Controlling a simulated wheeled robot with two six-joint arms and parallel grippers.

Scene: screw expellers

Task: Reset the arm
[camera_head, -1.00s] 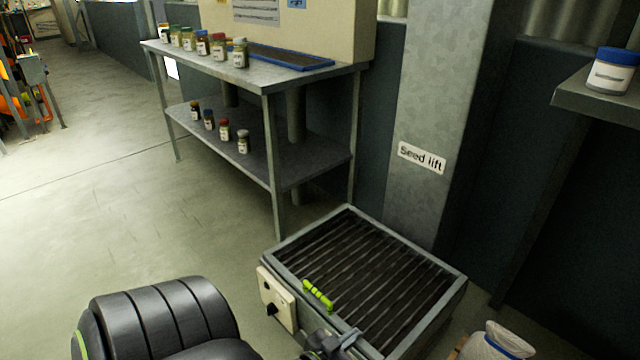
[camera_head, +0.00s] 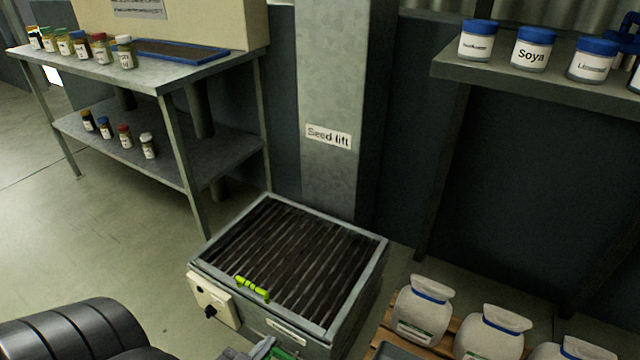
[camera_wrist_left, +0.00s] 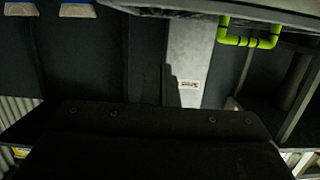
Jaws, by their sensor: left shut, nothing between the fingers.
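My left arm comes in at the lower left of the head view, as a dark ribbed link. My left gripper (camera_head: 262,349) shows only in part at the bottom edge, just in front of the seed lift box. It is shut and holds nothing that I can see. The seed lift (camera_head: 370,262) is a grey box with a dark slatted top, a lime green handle (camera_head: 252,288) and a cream switch plate (camera_head: 212,302). The green handle also shows at the top right of the left wrist view (camera_wrist_left: 250,42). My right gripper is not in view.
A metal bench (camera_head: 195,72) with several small jars stands at left. A shelf (camera_head: 540,82) at right holds blue-lidded jars, one labelled Soya (camera_head: 533,50). White sacks (camera_head: 422,312) stand on a wooden pallet (camera_head: 386,328) at lower right. The floor at left is clear.

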